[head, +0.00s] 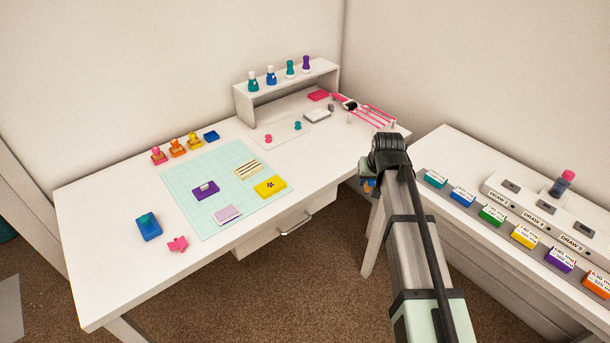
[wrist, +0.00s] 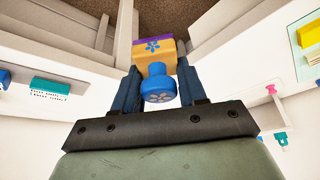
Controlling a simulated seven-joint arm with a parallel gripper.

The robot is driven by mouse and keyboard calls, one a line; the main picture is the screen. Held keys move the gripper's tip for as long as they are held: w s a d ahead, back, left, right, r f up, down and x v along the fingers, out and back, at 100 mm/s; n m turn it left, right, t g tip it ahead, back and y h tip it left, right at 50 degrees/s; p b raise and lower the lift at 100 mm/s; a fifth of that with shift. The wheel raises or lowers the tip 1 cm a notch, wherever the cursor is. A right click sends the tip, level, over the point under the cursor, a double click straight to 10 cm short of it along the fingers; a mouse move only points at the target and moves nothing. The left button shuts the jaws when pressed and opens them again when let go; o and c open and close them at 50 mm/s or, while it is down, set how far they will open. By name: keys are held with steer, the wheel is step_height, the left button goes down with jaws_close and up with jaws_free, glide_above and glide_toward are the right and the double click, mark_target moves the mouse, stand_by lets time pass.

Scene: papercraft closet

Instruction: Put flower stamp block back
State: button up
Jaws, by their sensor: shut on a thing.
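My gripper (wrist: 157,72) is shut on the flower stamp block (wrist: 152,46). The block is tan-orange with a purple strip along its far edge, a blue flower on its side and a round blue knob facing my wrist camera. In the head view my gripper (head: 368,185) is beside the white table's right front edge, mostly hidden behind my arm. Only small blue and orange parts show there.
The white table (head: 100,210) holds a mint cutting mat (head: 215,165) with cards, including a yellow one (head: 270,187). A shelf with bottles (head: 285,84) stands behind. A blue item (head: 148,227) lies front left. A second counter (head: 455,150) with labelled coloured blocks stands right.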

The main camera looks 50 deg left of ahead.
steer(key=s+a+r+n, duration=0.1)
steer(key=s+a, duration=0.3)
steer(key=a, duration=0.4)
steer(key=s+a+n, duration=0.1)
steer(key=s+a, duration=0.3)
steer(key=a, duration=0.4)
steer(key=n+g, duration=0.1)
glide_above(302, 170)
steer(key=d, duration=0.2)
steer(key=shift+s+a+f, duration=0.15)
steer(key=shift+f, duration=2.05)
steer(key=shift+s+a+f, duration=0.1)
steer(key=shift+f, duration=2.1)
steer(key=shift+f, duration=0.1)
steer(key=o, duration=1.2)
steer(key=shift+c, duration=0.2)
steer(key=v, duration=1.2)
steer(key=shift+d, duration=0.25)
steer(key=shift+w, duration=0.15)
